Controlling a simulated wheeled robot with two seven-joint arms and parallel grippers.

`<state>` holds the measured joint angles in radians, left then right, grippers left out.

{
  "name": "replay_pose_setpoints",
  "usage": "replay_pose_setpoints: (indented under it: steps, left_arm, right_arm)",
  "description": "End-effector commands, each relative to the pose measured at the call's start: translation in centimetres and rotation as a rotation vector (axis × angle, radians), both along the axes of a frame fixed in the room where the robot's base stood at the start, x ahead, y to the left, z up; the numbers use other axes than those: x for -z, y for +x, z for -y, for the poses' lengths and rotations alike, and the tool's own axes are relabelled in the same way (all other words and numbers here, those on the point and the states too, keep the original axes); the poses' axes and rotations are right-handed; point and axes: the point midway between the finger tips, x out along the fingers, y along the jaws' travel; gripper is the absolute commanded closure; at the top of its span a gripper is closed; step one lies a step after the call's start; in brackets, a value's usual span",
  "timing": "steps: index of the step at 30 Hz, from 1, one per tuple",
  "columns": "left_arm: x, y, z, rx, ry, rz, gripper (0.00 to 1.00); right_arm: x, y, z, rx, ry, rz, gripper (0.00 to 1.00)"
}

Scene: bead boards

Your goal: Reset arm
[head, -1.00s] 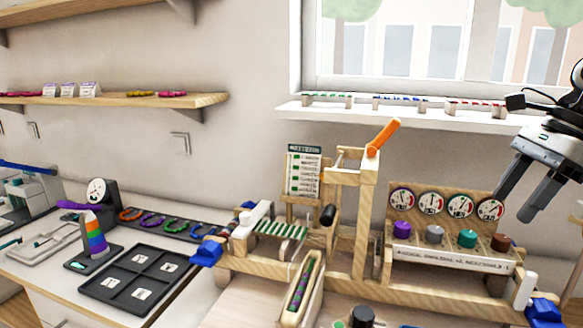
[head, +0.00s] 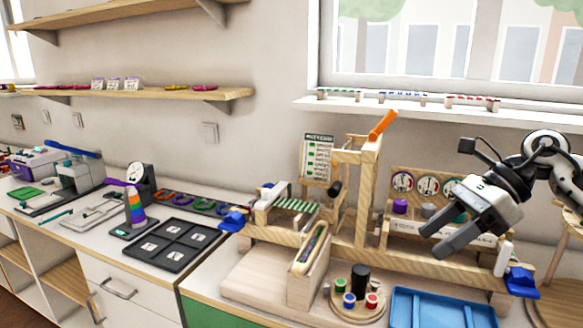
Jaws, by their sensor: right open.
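My right gripper (head: 438,242) hangs at the right of the head view, in front of the dial rack (head: 425,184) and hiding part of it. Its two dark fingers point down and left, spread apart, with nothing between them. My right arm comes in from the right edge. A wooden frame (head: 362,195) with an orange handle (head: 382,125) stands left of the gripper. My left gripper is not in view.
A round tray (head: 335,309) with coloured spools and a blue tray (head: 445,308) lie at the front. A black sorting tray (head: 160,243) and a rainbow-striped cone (head: 135,209) stand left. A window sill (head: 450,112) and wall shelves (head: 150,93) are behind.

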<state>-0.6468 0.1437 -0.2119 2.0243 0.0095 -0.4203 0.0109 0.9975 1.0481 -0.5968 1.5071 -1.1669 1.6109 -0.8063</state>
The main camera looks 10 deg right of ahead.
Motion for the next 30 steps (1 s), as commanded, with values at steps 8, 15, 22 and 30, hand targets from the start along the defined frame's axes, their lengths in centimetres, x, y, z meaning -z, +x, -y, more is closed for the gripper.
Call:
replay_pose_setpoints:
  steps: [8,15,22,30]
  left_arm:
    - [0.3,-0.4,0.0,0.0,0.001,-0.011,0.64]
    - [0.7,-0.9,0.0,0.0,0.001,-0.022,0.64]
    - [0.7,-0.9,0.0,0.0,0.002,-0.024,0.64]
    - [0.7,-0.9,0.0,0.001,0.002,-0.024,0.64]
  right_arm:
    - [5.5,-0.6,-15.5,0.224,0.771,-0.409,0.45]
    - [12.1,-0.7,-17.5,0.821,1.475,-1.117,0.45]
    - [26.2,-7.0,-14.5,1.615,1.879,-1.823,0.45]
    - [34.4,-16.0,-14.2,-1.561,-1.404,1.565,0.45]
